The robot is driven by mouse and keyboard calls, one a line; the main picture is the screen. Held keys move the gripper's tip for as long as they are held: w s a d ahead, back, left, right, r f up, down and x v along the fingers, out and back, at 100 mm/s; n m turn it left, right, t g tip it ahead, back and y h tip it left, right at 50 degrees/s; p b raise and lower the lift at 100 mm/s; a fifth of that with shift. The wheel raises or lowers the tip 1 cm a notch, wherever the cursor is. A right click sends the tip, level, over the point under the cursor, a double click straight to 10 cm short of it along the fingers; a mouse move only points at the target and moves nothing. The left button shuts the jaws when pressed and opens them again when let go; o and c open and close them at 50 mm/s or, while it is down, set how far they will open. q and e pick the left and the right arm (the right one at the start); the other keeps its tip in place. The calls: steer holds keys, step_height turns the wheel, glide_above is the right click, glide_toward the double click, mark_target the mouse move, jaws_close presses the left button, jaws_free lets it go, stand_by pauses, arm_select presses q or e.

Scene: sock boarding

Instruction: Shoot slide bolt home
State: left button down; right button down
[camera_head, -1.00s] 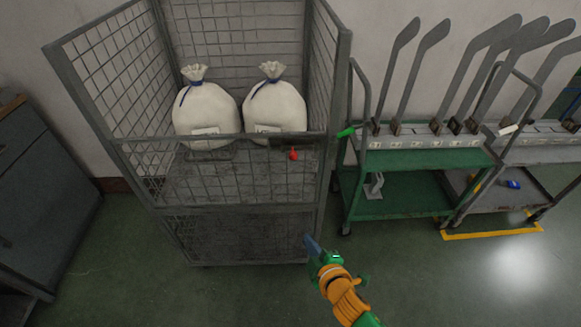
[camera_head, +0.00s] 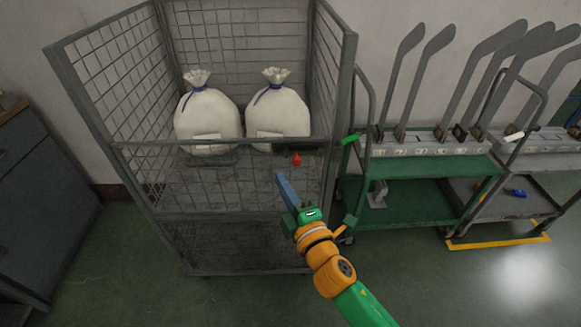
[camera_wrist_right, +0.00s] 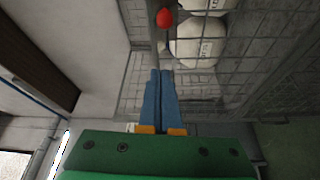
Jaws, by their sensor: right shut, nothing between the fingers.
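The slide bolt shows by its red knob (camera_head: 297,160), at the right end of the cage's front gate (camera_head: 240,197), just under the top rail. In the right wrist view the red knob (camera_wrist_right: 165,18) is at the top, beyond the fingertips. My right gripper (camera_head: 282,178) is shut and empty, its blue fingers together, in front of the gate and a little below and left of the knob in the head view. It also shows in the right wrist view (camera_wrist_right: 160,75), apart from the knob. The bolt's rod is too small to make out. My left gripper is not in view.
Two tied white sacks (camera_head: 207,118) stand inside the wire cage. A green trolley (camera_head: 425,168) with several upright boards stands close on the right. A grey cabinet (camera_head: 40,200) is at the left. The floor in front is clear.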

steer(key=w, duration=0.1)
steer(key=w+d, duration=0.1)
steer(key=w, duration=0.3)
steer(key=shift+w+d+f, duration=0.2)
steer(key=shift+w+d, duration=0.05)
steer(key=shift+d, duration=0.15)
